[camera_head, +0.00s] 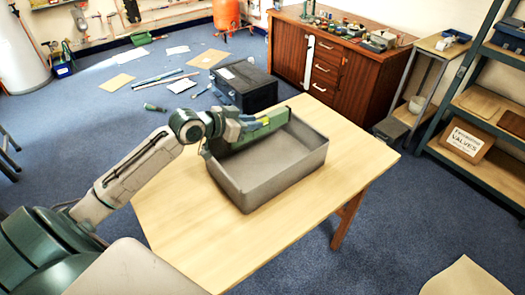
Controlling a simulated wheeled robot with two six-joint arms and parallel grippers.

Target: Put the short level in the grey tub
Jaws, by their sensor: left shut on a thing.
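The grey tub (276,182) stands on the pale wooden table, open at the top, its floor bare where I can see it. My left gripper (256,124) is over the tub's far left side, shut on the short level (277,120). The level is green with a yellow patch and lies lengthwise along the tub's far left wall. The gripper hides part of it. I cannot tell whether the level touches the tub's wall or floor. My right gripper is not in view.
The wooden table (205,235) is clear around the tub. A black case (246,87) stands on the floor behind the table. A wooden cabinet (340,68) is at the back, and shelving (478,105) is at the right. Papers and tools lie on the blue carpet.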

